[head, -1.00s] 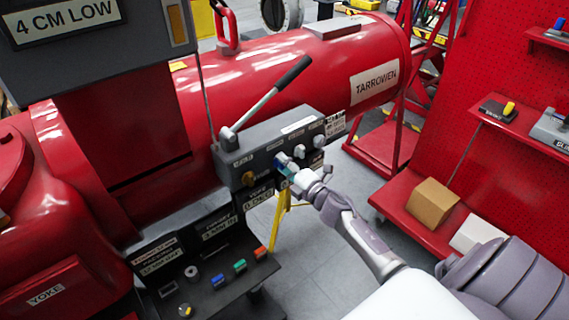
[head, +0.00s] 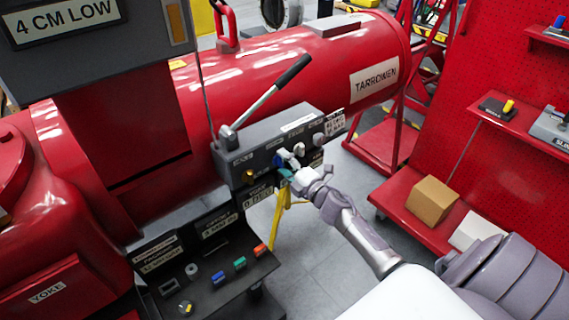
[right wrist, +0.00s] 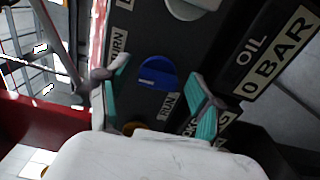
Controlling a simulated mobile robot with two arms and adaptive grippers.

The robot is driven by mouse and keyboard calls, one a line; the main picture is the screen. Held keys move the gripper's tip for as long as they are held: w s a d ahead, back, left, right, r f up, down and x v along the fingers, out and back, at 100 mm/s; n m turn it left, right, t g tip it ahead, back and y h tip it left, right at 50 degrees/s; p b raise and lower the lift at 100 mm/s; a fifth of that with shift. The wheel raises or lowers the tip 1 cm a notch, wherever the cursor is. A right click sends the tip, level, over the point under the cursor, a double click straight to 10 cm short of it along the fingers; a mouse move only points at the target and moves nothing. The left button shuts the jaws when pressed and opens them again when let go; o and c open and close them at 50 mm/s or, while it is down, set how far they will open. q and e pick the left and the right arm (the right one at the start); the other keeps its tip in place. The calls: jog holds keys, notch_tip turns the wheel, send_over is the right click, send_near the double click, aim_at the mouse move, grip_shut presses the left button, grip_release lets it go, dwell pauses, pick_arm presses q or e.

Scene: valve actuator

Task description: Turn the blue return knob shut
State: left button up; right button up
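The blue return knob (right wrist: 157,73) sits on the dark face of the valve block (head: 262,148). In the right wrist view it lies between my right gripper's two teal-padded fingers (right wrist: 160,92), with a gap on each side. The fingers are open and do not visibly touch it. A label ending in "URN" is on its left and a "RUN" label is just below it. In the head view my right gripper (head: 290,176) is at the block's front, just below and right of the blue knob (head: 279,160). My left gripper is out of view.
White knobs (head: 299,149) and a yellow knob (head: 249,177) sit close by on the same block. A long lever (head: 270,93) rises above it. A console with coloured buttons (head: 239,264) stands below. A red shelf unit (head: 420,225) is on the right.

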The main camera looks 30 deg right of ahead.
jog(key=s, duration=1.2)
jog(key=shift+d, duration=0.45)
jog(key=s+a+f+m+g+h, duration=0.1)
jog(key=s+f+m+g, duration=0.25)
jog(key=f, duration=0.65)
jog(key=s+a+f+m+g+h, duration=0.15)
jog(key=s+f+m, duration=0.3)
jog(key=f, duration=0.65)
jog(key=s+a+f+m+g, duration=0.1)
jog(key=s+f+m+g, duration=0.25)
jog(key=f, duration=0.65)
jog(key=s+a+f+m+g, duration=0.1)
jog(key=s+a+f, duration=0.3)
jog(key=s, duration=0.5)
jog(key=s+a+f+m+g+y, duration=0.1)
jog(key=s+a+f+m+g, duration=0.1)
jog(key=s+a+f+g, duration=0.2)
jog(key=s+a+f+m+g, duration=0.2)
jog(key=s+f, duration=0.7)
jog(key=s, duration=0.7)
jog(key=shift+a+g, duration=0.75)
jog(key=shift+a, duration=0.25)
jog(key=shift+m, duration=0.25)
jog(key=shift+c, duration=0.4)
